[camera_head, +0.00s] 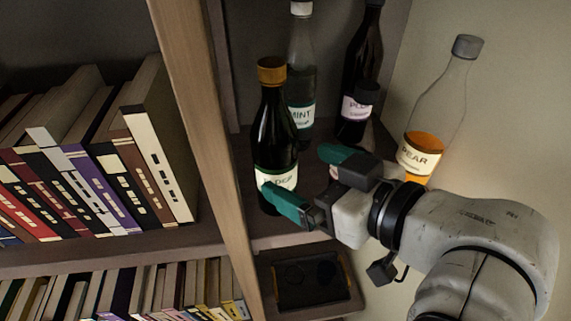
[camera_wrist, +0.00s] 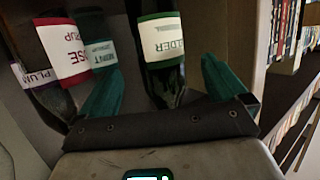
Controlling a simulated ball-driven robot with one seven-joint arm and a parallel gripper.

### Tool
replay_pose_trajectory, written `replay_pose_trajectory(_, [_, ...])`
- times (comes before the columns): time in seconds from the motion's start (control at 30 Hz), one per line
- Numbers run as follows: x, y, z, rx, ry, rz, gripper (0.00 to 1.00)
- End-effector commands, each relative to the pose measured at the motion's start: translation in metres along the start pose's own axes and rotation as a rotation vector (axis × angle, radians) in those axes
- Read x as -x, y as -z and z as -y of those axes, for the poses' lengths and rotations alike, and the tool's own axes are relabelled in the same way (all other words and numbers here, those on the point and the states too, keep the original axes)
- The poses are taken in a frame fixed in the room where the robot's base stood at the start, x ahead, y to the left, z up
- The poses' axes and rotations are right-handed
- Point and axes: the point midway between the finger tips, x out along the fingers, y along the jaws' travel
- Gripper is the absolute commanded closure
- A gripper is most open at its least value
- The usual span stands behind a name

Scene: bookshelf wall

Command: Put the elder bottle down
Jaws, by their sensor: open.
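The elder bottle (camera_head: 272,135) is dark with an orange-gold cap and a white, green-edged label. It stands upright on the shelf board beside the wooden upright. My gripper (camera_head: 295,169) is open, its two teal fingers pointing at the bottle's lower part. One finger crosses in front of the label and hides some of the base. In the wrist view the elder bottle (camera_wrist: 160,42) shows upside down between the spread fingers of my gripper (camera_wrist: 160,66), with a visible gap to each side.
A mint bottle (camera_head: 301,75) and a plum bottle (camera_head: 361,60) stand behind; a clear pear bottle (camera_head: 440,100) stands right. A rose bottle (camera_wrist: 68,45) shows close by in the wrist view. Books (camera_head: 85,170) fill the left shelf. A dark tray (camera_head: 305,285) sits below.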

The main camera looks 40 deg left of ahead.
Motion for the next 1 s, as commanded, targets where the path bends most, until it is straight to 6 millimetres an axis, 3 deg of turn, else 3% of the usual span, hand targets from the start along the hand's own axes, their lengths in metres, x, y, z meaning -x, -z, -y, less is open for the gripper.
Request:
replay_pose_trajectory(0.1, [0.024,-0.001,-0.001,0.001,-0.005,-0.002,0.01])
replay_pose_trajectory(0.3, [0.047,0.000,-0.001,0.000,-0.002,-0.001,0.01])
replay_pose_trajectory(0.63, [0.052,0.000,0.000,0.000,0.000,0.000,0.01])
replay_pose_trajectory(0.73, [0.054,-0.009,-0.006,-0.026,-0.021,0.009,0.01])
replay_pose_trajectory(0.87, [0.068,-0.057,-0.031,-0.157,-0.128,0.058,0.01])
replay_pose_trajectory(0.97, [0.091,-0.127,-0.053,-0.328,-0.270,0.140,0.01])
replay_pose_trajectory(1.0, [0.104,-0.160,-0.058,-0.406,-0.334,0.183,0.01])
